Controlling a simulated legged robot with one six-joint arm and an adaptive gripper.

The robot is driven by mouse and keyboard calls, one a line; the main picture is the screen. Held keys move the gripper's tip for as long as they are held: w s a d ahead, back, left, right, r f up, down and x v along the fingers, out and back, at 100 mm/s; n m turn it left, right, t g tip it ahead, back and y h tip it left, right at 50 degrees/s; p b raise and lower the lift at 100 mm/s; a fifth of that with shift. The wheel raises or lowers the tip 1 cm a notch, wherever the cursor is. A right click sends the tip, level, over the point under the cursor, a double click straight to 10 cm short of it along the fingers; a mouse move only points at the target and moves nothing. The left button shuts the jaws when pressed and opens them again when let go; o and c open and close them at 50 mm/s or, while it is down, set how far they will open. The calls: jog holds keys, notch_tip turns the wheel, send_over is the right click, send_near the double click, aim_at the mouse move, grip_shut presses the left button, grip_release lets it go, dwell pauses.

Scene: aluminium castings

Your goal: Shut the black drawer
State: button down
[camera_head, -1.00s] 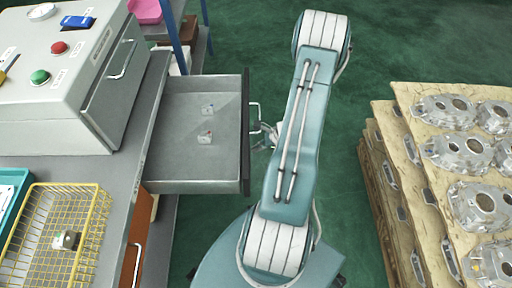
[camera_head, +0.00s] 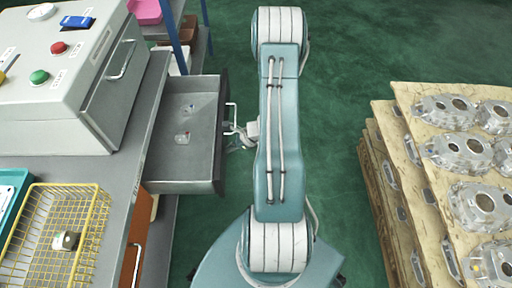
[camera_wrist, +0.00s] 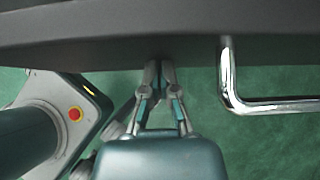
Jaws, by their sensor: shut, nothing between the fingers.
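The black drawer (camera_head: 222,165) stands partly open from the grey bench, its dark front facing right and a few small items on its grey floor. Its silver handle (camera_head: 234,118) sticks out from the front and also shows at the right in the wrist view (camera_wrist: 270,104). My gripper (camera_head: 236,133) is at the drawer front, beside the handle and partly hidden by my arm in the head view. In the wrist view my gripper (camera_wrist: 160,66) is shut and empty, its fingertips at the dark front panel (camera_wrist: 110,38), left of the handle and apart from it.
A grey box with buttons (camera_head: 60,110) and a yellow wire basket (camera_head: 95,225) stand on the bench (camera_head: 125,170). An orange-brown drawer front (camera_head: 133,255) is below. Castings on stacked wooden boards (camera_head: 405,130) stand at the right. Green floor lies between.

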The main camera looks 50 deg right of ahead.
jog(key=w+a, duration=0.5)
jog(key=w, duration=0.1)
jog(key=w+a, duration=0.5)
jog(key=w, duration=0.1)
jog(key=w+a, duration=0.6)
jog(key=shift+w, duration=0.4)
jog(key=shift+w+a, duration=0.5)
jog(key=shift+w, duration=0.15)
jog(key=shift+r, duration=0.1)
